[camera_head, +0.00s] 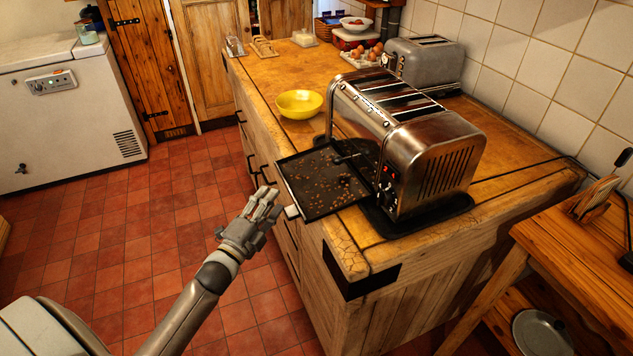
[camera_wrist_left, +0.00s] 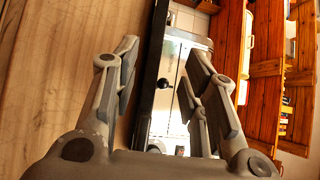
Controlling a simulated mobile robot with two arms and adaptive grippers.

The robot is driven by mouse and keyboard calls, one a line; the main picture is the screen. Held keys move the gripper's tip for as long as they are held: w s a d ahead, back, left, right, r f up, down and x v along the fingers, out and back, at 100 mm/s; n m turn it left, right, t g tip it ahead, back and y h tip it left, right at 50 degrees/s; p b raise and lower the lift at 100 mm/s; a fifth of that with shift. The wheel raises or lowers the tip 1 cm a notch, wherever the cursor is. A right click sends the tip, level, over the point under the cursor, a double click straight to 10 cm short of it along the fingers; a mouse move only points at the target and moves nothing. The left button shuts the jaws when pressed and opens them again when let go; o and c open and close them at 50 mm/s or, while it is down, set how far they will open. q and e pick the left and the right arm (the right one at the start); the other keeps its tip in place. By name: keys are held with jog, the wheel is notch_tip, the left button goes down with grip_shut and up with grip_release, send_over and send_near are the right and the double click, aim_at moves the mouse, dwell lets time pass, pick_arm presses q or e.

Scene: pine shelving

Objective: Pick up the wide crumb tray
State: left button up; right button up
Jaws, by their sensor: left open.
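The wide crumb tray (camera_head: 312,203) is a dark, flat tray scattered with brown crumbs. It sticks out from under the front of the large metal toaster (camera_head: 440,150) and reaches the counter's front edge. A pale piece (camera_head: 292,212) shows at its near corner. My left gripper (camera_head: 270,196) is open and empty, just off the counter edge to the left of the tray, and appears apart from it. In the left wrist view its spread fingers (camera_wrist_left: 160,72) frame a dark upright strip and a shiny panel with a black knob; I cannot tell whether they touch. My right gripper is out of view.
A yellow bowl (camera_head: 299,104) stands behind the tray on the wooden counter (camera_head: 275,68). A smaller grey toaster (camera_head: 425,62) and eggs (camera_head: 362,52) are farther back. A wooden side table (camera_head: 560,235) stands at right. The tiled floor (camera_head: 170,215) left of the counter is clear.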

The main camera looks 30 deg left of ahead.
pick_arm(q)
jog(key=w+p, duration=0.1)
jog(key=w, duration=0.5)
jog(key=shift+w+d, duration=0.2)
jog(key=shift+d, duration=0.1)
jog(key=shift+r, duration=0.1)
jog(key=shift+c, duration=0.5)
grip_shut()
